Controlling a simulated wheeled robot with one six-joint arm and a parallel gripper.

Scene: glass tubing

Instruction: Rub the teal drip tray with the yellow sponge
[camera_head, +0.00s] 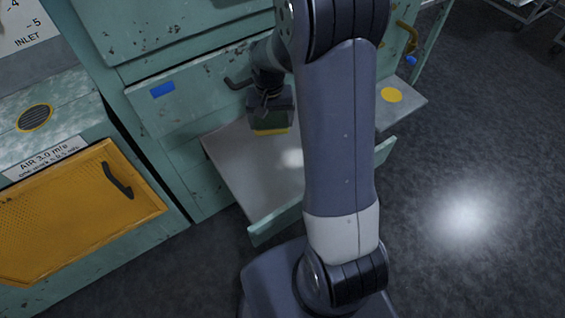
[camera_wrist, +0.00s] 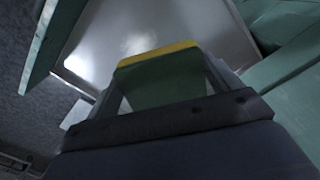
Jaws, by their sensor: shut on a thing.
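The yellow sponge (camera_head: 270,131) has a dark green upper layer and a thin yellow underside. My gripper (camera_head: 268,110) is shut on its green part and holds it yellow side down over the tray's back part. The wrist view shows the sponge (camera_wrist: 160,83) between the two fingers of my gripper (camera_wrist: 168,85). The teal drip tray (camera_head: 272,222) looks like a pulled-out drawer with a teal front wall and a pale grey floor; its wall also shows in the wrist view (camera_wrist: 50,45). I cannot tell whether the sponge touches the floor. My arm hides the tray's right part.
A teal cabinet front (camera_head: 190,100) with a blue label stands behind the tray. A perforated orange panel (camera_head: 80,212) with a dark handle is at the left. A yellow disc (camera_head: 391,95) lies right of my arm. The dark floor (camera_head: 470,160) at the right is open.

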